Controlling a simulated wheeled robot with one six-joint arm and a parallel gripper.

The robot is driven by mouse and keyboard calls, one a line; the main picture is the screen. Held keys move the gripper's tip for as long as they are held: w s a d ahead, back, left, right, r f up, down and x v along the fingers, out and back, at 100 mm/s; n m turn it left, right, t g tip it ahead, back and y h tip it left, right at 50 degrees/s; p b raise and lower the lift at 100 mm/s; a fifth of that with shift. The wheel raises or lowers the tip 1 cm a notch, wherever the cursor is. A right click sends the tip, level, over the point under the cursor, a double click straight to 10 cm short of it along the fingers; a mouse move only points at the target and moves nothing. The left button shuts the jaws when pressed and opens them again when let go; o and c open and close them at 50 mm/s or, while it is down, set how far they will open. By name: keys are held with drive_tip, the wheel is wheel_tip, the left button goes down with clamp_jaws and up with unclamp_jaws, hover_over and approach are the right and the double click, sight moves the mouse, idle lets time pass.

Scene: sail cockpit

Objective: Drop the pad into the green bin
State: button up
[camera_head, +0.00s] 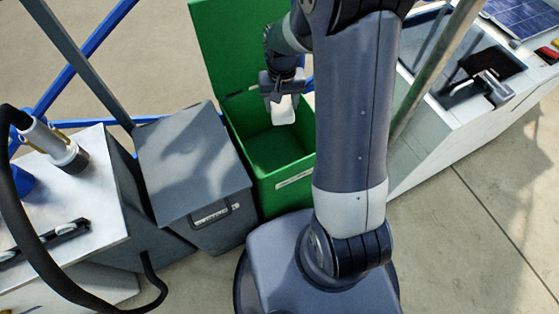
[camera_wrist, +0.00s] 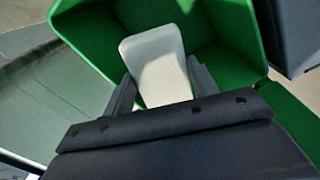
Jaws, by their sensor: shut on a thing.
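The green bin (camera_head: 262,176) stands open in the head view, with its lid (camera_head: 222,45) raised at the back. My gripper (camera_head: 283,98) is over the bin's opening and points down. It is shut on the white pad (camera_head: 283,112), which hangs below the fingers. In the wrist view the pad (camera_wrist: 158,68) sits between the two fingers of my gripper (camera_wrist: 155,88), with the green bin's inside walls (camera_wrist: 220,55) around and beyond it. No contact between the pad and the bin shows. My arm hides the bin's right side in the head view.
A grey bin with a closed lid (camera_head: 192,155) stands just left of the green one. A white-topped unit (camera_head: 85,205) with a black hose is at the far left. A white counter with a sink (camera_head: 470,90) is at the right. Concrete floor (camera_head: 470,240) is clear at lower right.

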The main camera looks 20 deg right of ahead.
drive_tip(key=o, duration=1.1)
drive_tip(key=shift+r, duration=0.1)
wheel_tip(320, 180, up, 11)
drive_tip(key=shift+f+p, duration=0.15)
drive_tip(key=shift+p, duration=1)
drive_tip(key=shift+f, duration=0.1)
wheel_tip(320, 180, down, 10)
drive_tip(key=shift+f+b, duration=0.1)
drive_tip(key=shift+b, duration=0.8)
wheel_tip(320, 180, up, 5)
drive_tip(key=p, duration=0.4)
